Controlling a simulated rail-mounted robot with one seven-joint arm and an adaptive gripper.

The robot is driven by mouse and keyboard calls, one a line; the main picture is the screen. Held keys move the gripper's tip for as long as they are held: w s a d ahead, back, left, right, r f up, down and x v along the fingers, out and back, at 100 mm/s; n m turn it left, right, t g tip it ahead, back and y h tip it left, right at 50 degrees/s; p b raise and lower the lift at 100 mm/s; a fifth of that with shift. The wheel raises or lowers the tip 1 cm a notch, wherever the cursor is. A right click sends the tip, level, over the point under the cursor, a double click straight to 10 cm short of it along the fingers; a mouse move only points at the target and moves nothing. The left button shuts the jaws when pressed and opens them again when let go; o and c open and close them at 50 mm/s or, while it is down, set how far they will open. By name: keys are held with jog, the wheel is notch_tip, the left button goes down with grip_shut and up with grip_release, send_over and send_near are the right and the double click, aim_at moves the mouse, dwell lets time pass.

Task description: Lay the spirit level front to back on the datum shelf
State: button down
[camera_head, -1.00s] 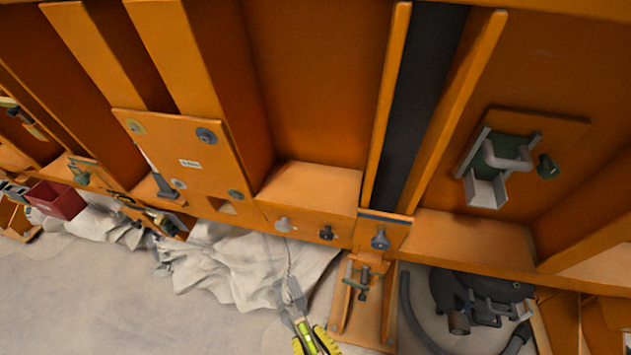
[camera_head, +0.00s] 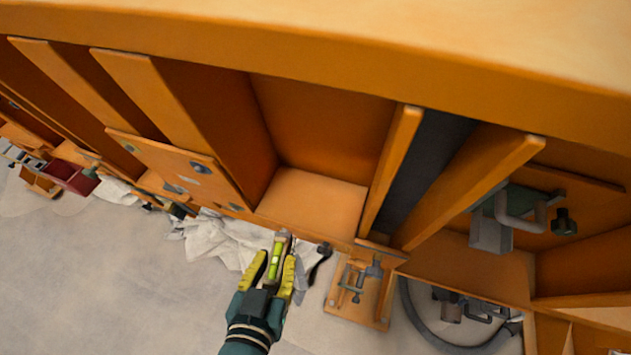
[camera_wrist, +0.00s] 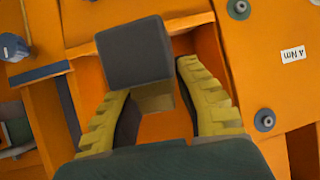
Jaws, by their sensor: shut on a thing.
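My gripper (camera_head: 276,260) is low in the middle of the head view, its yellow fingers shut on the spirit level (camera_head: 275,264). In the wrist view, a dark grey block end (camera_wrist: 133,50), which looks like the level's end, stands between the yellow fingers (camera_wrist: 155,85). An orange ledge (camera_head: 312,200) in an open bay lies up and right of the gripper. It may be the datum shelf; no label shows this. The level appears apart from it.
Upright orange ribs (camera_head: 392,170) flank the bay. A plate with bolts (camera_head: 178,170) stands left. A small clamp bracket (camera_head: 355,290) is right of my gripper, with a dark hose (camera_head: 425,325) beyond. White cloth (camera_head: 215,238) lies on the floor; the floor at lower left is clear.

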aim_at(274, 272)
jog(key=shift+m+g+h, duration=0.3)
jog(key=shift+m+h, duration=0.5)
jog(key=shift+h, duration=0.1)
jog(key=r, duration=0.1)
jog(key=s+r, duration=0.1)
jog(key=r, duration=0.3)
jog(key=shift+s+a+p, duration=0.15)
jog(key=shift+s+p, duration=0.2)
jog(key=shift+s, duration=0.05)
jog(key=shift+r, duration=0.2)
jog(key=w+d, duration=0.4)
jog(key=w, duration=0.5)
jog(key=w+d, duration=0.3)
jog(key=w, duration=0.6)
jog(key=f, duration=0.6)
jog(key=shift+d+f, duration=0.1)
jog(key=shift+d, duration=0.1)
jog(key=shift+w+f, duration=0.15)
jog(key=shift+f, duration=0.25)
